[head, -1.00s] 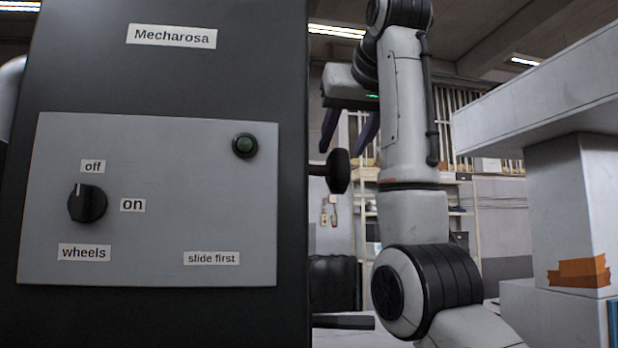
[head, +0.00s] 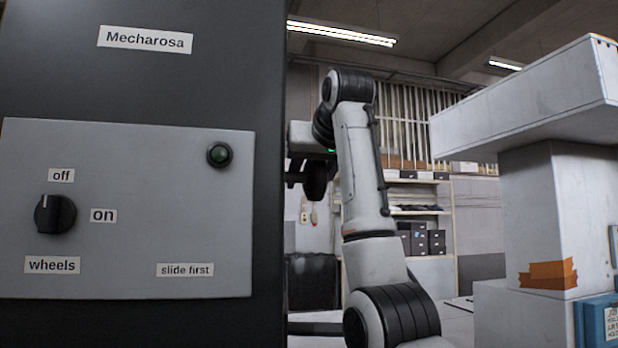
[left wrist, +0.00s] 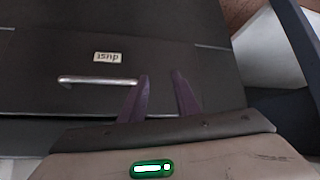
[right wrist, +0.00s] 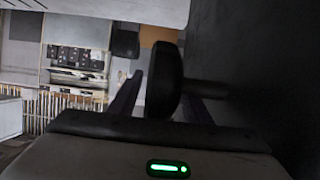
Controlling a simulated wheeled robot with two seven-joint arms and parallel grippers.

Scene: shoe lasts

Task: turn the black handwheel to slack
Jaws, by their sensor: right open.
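The black handwheel (head: 317,181) sticks out from the right side of the dark Mecharosa machine (head: 262,60). In the right wrist view the handwheel (right wrist: 163,80) shows edge-on, with its shaft running right to the machine's wall. My right gripper (right wrist: 165,88) is open with a finger on either side of the handwheel; the right finger is partly hidden behind the wheel and shaft. I cannot tell whether the fingers touch it. In the left wrist view my left gripper (left wrist: 161,76) is open and empty, close to a dark front with a metal handle.
The metal handle (left wrist: 98,80) is under a "dust" label (left wrist: 107,57). A pale structure (head: 545,190) with orange tape stands right of my right arm.

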